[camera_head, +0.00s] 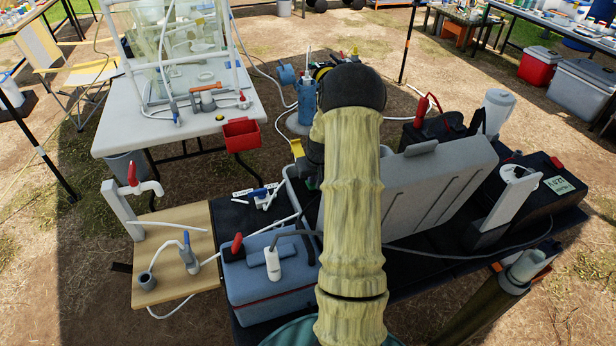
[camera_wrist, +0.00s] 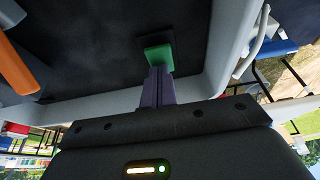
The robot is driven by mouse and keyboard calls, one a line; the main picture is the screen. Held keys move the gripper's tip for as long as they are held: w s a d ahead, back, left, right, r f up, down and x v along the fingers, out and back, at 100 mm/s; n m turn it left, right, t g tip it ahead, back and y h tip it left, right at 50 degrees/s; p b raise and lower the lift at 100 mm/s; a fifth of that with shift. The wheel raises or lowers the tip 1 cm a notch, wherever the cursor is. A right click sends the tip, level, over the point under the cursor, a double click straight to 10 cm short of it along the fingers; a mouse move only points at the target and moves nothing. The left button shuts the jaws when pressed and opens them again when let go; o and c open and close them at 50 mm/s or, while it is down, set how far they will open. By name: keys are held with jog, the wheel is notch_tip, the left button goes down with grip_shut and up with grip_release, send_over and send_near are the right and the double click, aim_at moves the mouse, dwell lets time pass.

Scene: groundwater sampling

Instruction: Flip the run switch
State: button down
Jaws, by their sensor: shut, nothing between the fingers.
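A small green switch (camera_wrist: 158,56) on a dark square base shows in the wrist view, set on a black panel (camera_wrist: 100,50) inside a grey rim. I take it to be the run switch. My gripper (camera_wrist: 157,76) is shut and empty, its purple-grey fingers together. The fingertips are right at the near edge of the green switch and overlap it in the picture; whether they touch it I cannot tell. In the head view my arm covers the middle, and I cannot make out the fingertips or the switch there.
An orange part (camera_wrist: 16,66) lies left of the switch in the wrist view. In the head view, a grey case (camera_head: 435,190) stands right of my arm, a blue cooler (camera_head: 262,285) to its left, and a wooden board (camera_head: 180,250) with a tap farther left. Hoses run between them.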

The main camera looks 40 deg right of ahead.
jog(key=shift+s+f, duration=0.1)
jog(key=shift+s, duration=0.45)
jog(key=shift+s+a, duration=0.1)
jog(key=shift+s, duration=0.15)
jog(key=shift+w, duration=0.1)
jog(key=shift+a+r, duration=0.1)
jog(key=shift+r, duration=0.3)
jog(key=p+v, duration=0.2)
jog(key=v, duration=1.1)
jog(key=shift+r, duration=0.15)
